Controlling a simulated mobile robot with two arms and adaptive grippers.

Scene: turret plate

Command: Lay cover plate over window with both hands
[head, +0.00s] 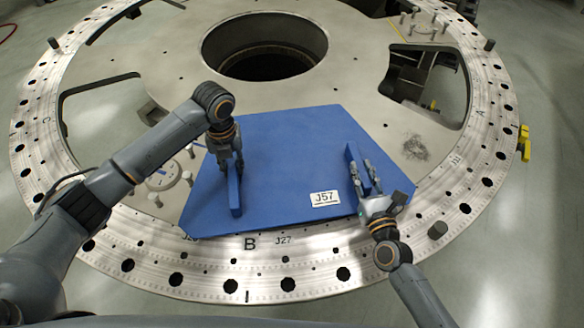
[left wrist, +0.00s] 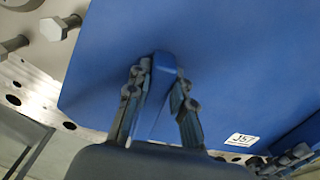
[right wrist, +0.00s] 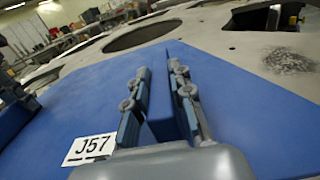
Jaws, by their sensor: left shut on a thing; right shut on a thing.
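The blue cover plate (head: 285,160) lies at the front of the turret plate, with a white J57 label (head: 325,198) near its front edge. It has two upright blue handles. My left gripper (head: 229,165) is shut on the left handle (head: 235,195); the left wrist view shows its fingers (left wrist: 157,95) on both sides of it. My right gripper (head: 368,180) is shut on the right handle (head: 352,160), also seen between the fingers (right wrist: 163,95) in the right wrist view. The window is not visible; the plate hides what lies under it. I cannot tell whether the plate touches the surface.
The round metal turret plate (head: 140,235) has a rim with several bolt holes and letters. A large central hole (head: 265,48) is behind the cover plate. Open windows show at left (head: 100,115) and right (head: 440,85). Bolts (head: 158,178) stand left of the cover plate.

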